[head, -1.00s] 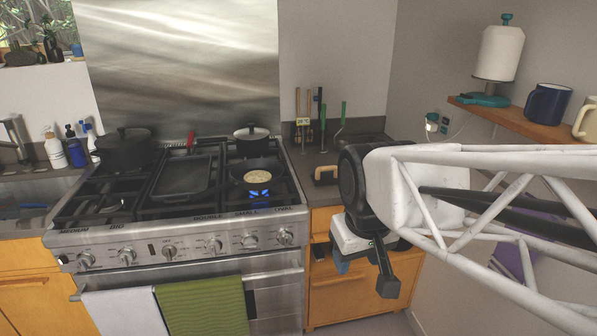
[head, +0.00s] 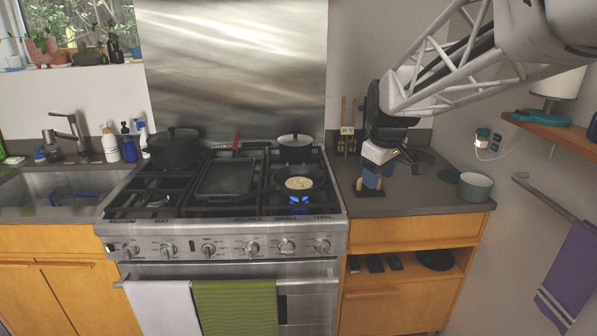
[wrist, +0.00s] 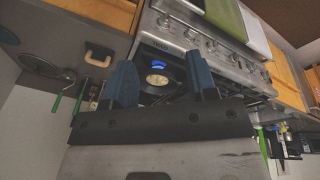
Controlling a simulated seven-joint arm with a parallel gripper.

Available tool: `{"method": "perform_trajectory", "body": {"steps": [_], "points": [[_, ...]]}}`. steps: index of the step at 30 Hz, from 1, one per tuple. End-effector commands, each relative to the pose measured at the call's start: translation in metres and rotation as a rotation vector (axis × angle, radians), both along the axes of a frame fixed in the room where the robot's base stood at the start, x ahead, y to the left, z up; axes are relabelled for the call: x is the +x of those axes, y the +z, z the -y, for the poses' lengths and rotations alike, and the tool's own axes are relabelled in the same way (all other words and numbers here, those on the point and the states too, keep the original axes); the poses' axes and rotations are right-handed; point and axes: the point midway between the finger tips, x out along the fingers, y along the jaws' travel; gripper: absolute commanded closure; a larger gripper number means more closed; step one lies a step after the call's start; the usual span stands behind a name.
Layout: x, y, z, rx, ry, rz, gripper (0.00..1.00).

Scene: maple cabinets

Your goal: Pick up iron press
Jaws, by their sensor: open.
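The iron press, a dark block with a tan wooden handle, lies on the counter just right of the stove. In the wrist view its handle (wrist: 98,54) shows left of my fingers. In the head view its dark base (head: 363,193) shows low at the counter's front, partly hidden by my gripper (head: 371,181). My gripper is open and empty, with its blue fingers above and close to the press. In the wrist view the fingers (wrist: 163,82) stand apart, with the stove seen between them. I cannot tell the exact gap to the press.
The stove (head: 228,228) stands left, with a lit burner under a small pan (head: 300,182). Utensils (head: 346,138) stand behind my gripper. A green bowl (head: 475,187) is at the counter's right edge. A wooden shelf (head: 557,131) is on the right wall.

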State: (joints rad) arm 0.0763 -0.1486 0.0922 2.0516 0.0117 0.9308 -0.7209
Motion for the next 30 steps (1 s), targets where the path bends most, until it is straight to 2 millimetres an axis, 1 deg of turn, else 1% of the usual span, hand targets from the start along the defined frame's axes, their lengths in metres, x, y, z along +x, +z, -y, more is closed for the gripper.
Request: {"method": "perform_trajectory", "body": {"steps": [1,3,10,17,21,26,30], "points": [[0.015,-0.001,0.003,-0.005,0.024,-0.003,0.48],[0.034,-0.002,0.007,-0.013,0.061,-0.003,0.48],[0.095,-0.01,0.021,-0.039,0.183,-0.006,0.48],[0.154,-0.024,0.036,-0.064,0.305,-0.01,0.48],[0.19,-0.036,0.046,-0.079,0.381,-0.012,0.48],[0.23,-0.051,0.058,-0.097,0.465,-0.015,0.48],[0.264,-0.067,0.069,-0.111,0.54,-0.017,0.48]]}}
